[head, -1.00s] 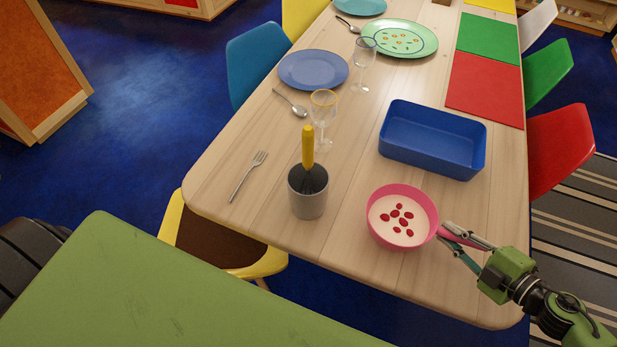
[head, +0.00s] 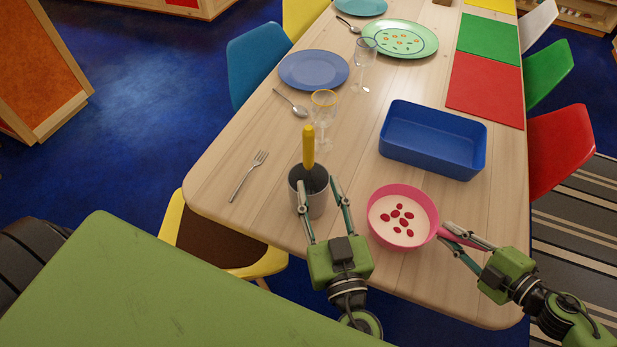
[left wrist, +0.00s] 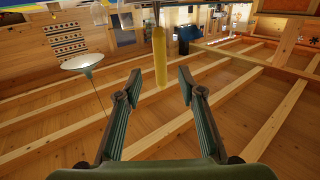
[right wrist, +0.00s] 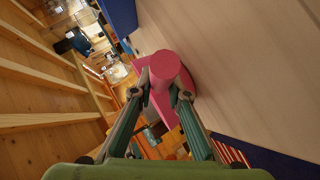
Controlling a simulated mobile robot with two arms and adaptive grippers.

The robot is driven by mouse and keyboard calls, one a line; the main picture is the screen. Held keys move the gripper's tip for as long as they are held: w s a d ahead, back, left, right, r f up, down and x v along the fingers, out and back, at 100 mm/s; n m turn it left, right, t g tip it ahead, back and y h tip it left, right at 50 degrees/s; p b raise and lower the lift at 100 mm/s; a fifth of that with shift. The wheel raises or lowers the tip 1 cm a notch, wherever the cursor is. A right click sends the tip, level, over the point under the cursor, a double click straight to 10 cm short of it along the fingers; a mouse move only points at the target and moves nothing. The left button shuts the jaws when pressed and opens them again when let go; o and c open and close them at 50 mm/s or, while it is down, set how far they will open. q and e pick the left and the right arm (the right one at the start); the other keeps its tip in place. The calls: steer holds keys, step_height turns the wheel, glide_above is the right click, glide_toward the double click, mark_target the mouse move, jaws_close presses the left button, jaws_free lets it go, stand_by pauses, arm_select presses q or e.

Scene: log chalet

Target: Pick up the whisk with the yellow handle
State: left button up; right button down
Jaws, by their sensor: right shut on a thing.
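The whisk with the yellow handle (head: 308,147) stands upright in a grey cup (head: 318,205), its wire end mostly hidden inside. My left gripper (head: 317,182) is open and empty at the cup, its fingers in front of the cup's sides in the head view. In the left wrist view, the yellow handle (left wrist: 160,52) shows in line with the gap between the open fingers (left wrist: 160,85); it does not look gripped. My right gripper (head: 447,236) is shut on the handle of a pink pan (head: 378,232). That pink handle (right wrist: 165,68) shows between the fingers in the right wrist view.
A blue bin (head: 460,172) stands behind the pink pan, which holds white contents with red pieces. A glass with a gold rim (head: 323,108) stands close behind the whisk. A fork (head: 247,177) lies left of the cup. A green surface (head: 150,285) fills the lower left.

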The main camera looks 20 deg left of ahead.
mark_target(310, 157)
arm_select(q)
steer(key=x, duration=1)
steer(key=shift+w+a+f, duration=0.1)
steer(key=shift+w+a, duration=0.1)
steer(key=shift+w, duration=0.1)
jaws_close()
